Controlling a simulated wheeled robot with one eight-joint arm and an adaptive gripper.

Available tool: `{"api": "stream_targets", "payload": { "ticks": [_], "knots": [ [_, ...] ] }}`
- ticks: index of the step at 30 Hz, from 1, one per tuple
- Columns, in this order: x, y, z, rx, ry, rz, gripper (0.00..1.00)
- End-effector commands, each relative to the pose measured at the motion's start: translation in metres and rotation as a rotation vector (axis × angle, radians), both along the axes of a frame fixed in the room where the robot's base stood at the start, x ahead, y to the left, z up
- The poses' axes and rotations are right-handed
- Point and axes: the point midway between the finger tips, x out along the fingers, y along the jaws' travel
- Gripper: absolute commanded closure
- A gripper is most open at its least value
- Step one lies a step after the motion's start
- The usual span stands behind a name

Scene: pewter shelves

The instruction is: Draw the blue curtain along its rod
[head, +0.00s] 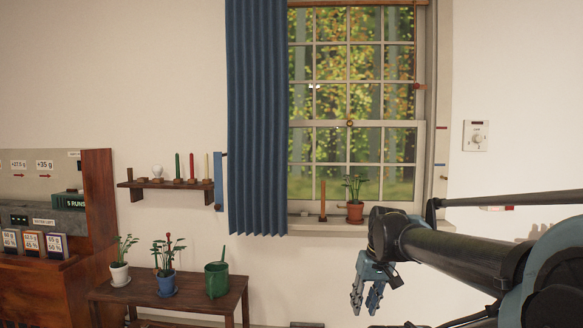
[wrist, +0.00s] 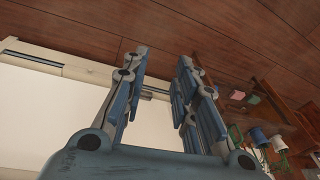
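The blue curtain (head: 257,120) hangs in pleats at the left side of the window (head: 350,110). It covers the left edge of the window, and most of the panes are bare. Its rod is not visible; the curtain's top runs out of the head view. My gripper (head: 366,298) is at the lower right of the head view, below the sill, well to the right of the curtain and apart from it. In the wrist view my gripper (wrist: 160,75) has its fingers spread with nothing between them. The curtain does not clearly show in the wrist view.
A potted plant (head: 355,200) and a red candle (head: 323,200) stand on the sill (head: 340,228). A small wall shelf (head: 165,184) with candles is left of the curtain. A wooden bench (head: 175,298) holds plants and a green watering can (head: 217,278).

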Motion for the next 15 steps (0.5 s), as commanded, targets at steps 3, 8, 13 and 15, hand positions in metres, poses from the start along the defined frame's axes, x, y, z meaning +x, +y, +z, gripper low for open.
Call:
{"api": "stream_targets", "payload": {
  "ticks": [3,8,13,15],
  "knots": [
    [0.03,0.02,0.034,0.087,0.002,0.084,0.73],
    [0.071,0.044,0.075,0.205,-0.015,0.202,0.73],
    [0.119,0.066,0.118,0.333,-0.057,0.328,0.73],
    [0.14,0.074,0.135,0.384,-0.082,0.379,0.73]
  ]
}}
